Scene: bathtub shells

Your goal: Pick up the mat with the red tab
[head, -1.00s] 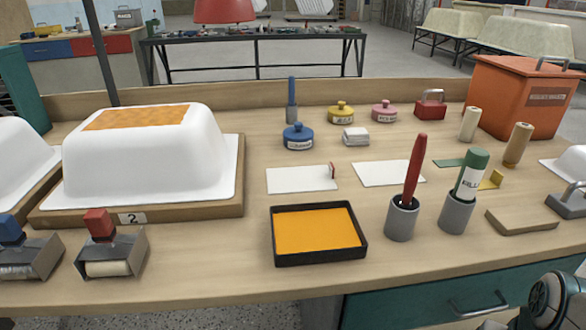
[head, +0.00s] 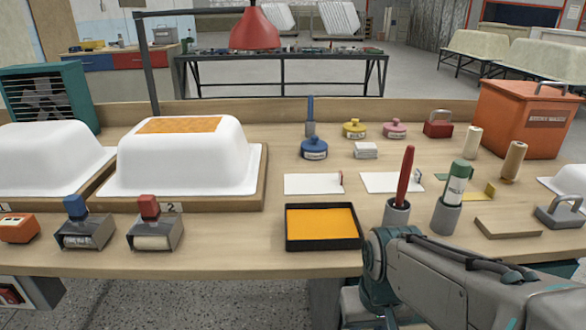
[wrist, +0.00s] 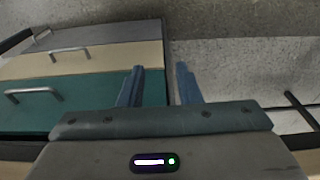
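A flat white mat (head: 311,185) lies on the workbench behind the orange tray, with a small upright red tab (head: 341,179) at its right edge. A second white mat (head: 388,183) lies to its right; a small tab stands at its right end, its colour hard to tell beside the red handle. My gripper (wrist: 160,72) shows in the wrist view with its two blue fingers apart and nothing between them. It points at the floor and drawer fronts, away from the mats. In the head view my arm is at the lower right and the fingertips are out of view.
A black tray of orange material (head: 322,228) stands in front of the mats. A red-handled tool (head: 405,178) and a green-capped tube (head: 456,184) stand upright in grey cups at the right. A blue pot (head: 314,149) and a grey-white stack (head: 366,151) sit behind.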

